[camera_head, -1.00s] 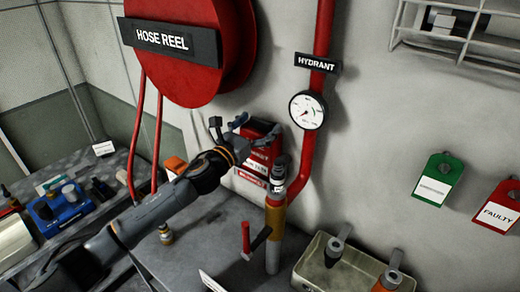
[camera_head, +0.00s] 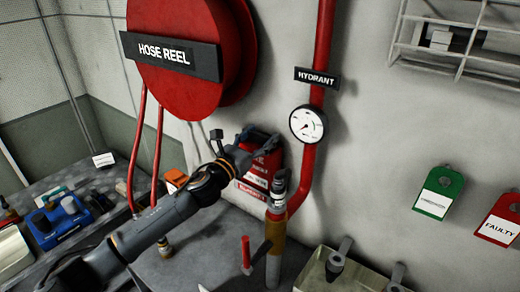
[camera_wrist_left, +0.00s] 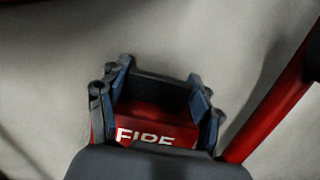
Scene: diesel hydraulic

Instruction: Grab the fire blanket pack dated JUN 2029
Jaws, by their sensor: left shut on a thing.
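The red fire blanket pack (camera_head: 256,180) hangs or stands against the wall, left of the hydrant pipe, with a white label on its front. Its date is too small to read. My left gripper (camera_head: 243,152) reaches it from the left and is shut on its upper part. In the left wrist view the fingers (camera_wrist_left: 155,105) lie on both sides of the red pack (camera_wrist_left: 160,120), where the letters "FIRE" show. The gripper hides part of the pack. My right gripper is not in view.
The red hydrant pipe (camera_head: 311,155) with a gauge (camera_head: 308,124) and valve stands close right of the pack. A hose reel (camera_head: 190,85) is above left. An orange item (camera_head: 175,180) is left of the arm. A tray (camera_head: 318,270) is at lower right.

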